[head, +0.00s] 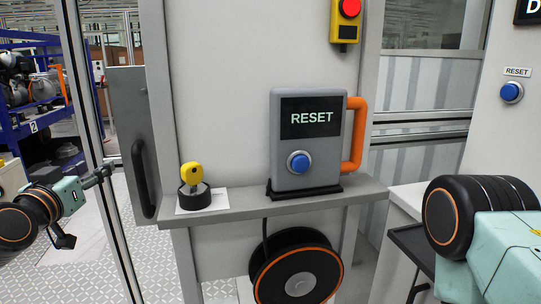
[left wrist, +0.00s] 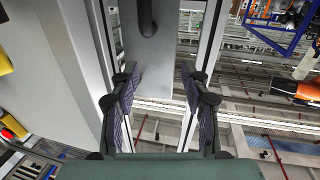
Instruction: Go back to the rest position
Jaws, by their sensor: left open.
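My left gripper (head: 86,207) is at the left of the head view, in front of the glass panel and the checkered floor. Its fingers are spread apart with nothing between them. The left wrist view also shows the gripper (left wrist: 165,95) with two dark padded fingers apart, and empty space between them. My right arm shows at the lower right of the head view, but its gripper is not in view.
A grey shelf (head: 235,208) on the cabinet holds a grey RESET box (head: 328,160) with a blue button and orange handle, and a yellow-topped knob (head: 192,178). A door with a black handle (head: 145,178) is near my left gripper. A cable reel (head: 297,270) hangs below.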

